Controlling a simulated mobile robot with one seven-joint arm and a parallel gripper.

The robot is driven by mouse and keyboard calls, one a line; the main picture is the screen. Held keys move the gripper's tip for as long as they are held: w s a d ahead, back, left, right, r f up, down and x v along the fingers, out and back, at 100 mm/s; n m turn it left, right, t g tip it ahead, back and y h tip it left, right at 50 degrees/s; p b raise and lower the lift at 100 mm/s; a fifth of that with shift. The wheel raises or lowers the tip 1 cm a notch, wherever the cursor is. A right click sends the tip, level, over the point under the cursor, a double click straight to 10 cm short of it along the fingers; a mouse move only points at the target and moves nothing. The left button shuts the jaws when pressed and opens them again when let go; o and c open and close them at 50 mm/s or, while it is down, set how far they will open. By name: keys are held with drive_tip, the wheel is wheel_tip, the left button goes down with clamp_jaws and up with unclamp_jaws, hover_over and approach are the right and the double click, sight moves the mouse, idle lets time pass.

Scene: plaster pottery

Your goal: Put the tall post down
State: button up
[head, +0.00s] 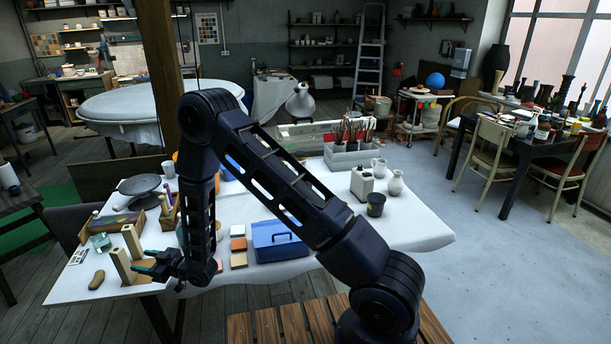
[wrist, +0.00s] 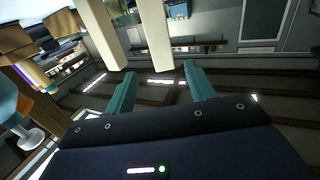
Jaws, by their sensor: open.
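Two upright pale wooden posts stand close together near the left end of the white-covered table: a front post (head: 121,266) and a back post (head: 132,241). A wooden base (head: 140,272) lies at their foot. I cannot tell surely which one is the tall post. My gripper (head: 148,264), with teal fingers, is just right of the posts in the head view. In the wrist view the gripper (wrist: 160,85) is open, with nothing between its fingertips. Both posts (wrist: 102,35) (wrist: 155,38) show beyond the fingertips, and no grip on either is visible.
A blue toolbox (head: 280,240) and coloured tiles (head: 238,245) sit right of my gripper. A glass jar (head: 101,242), a brown lump (head: 97,280) and a wooden box (head: 112,226) lie around the posts. The table's front edge is close below.

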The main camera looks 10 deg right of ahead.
drive_tip(key=w+d+r+m+t+h, duration=0.25)
drive_tip(key=w+d+r+h, duration=0.35)
drive_tip(key=w+d+r, duration=0.8)
drive_tip(key=d+r+m+h, duration=0.25)
drive_tip(key=d+r, duration=0.35)
drive_tip(key=d, duration=0.4)
drive_tip(key=d+r+m+h, duration=0.1)
drive_tip(key=d+r+h, duration=0.2)
drive_tip(key=d+r, duration=0.55)
drive_tip(key=s+d+r+m+g+h, duration=0.1)
drive_tip(key=s+d+r+m+h, duration=0.15)
drive_tip(key=s+d, duration=0.55)
drive_tip(key=s+d+r+m+g+h, duration=0.1)
drive_tip(key=s+d+r+m, duration=0.15)
drive_tip(key=d, duration=0.95)
drive_tip(key=s+d+r+m+g, duration=0.1)
drive_tip(key=s+d, duration=0.3)
drive_tip(key=s, duration=0.6)
drive_tip(key=s+d+r+m+g+h, duration=0.1)
drive_tip(key=s+d, duration=0.4)
drive_tip(key=s, duration=0.5)
drive_tip(key=shift+d+m+g+h, duration=0.25)
drive_tip(key=shift+m+g+h, duration=0.05)
drive_tip(key=shift+g, duration=0.15)
drive_tip(key=shift+r, duration=0.1)
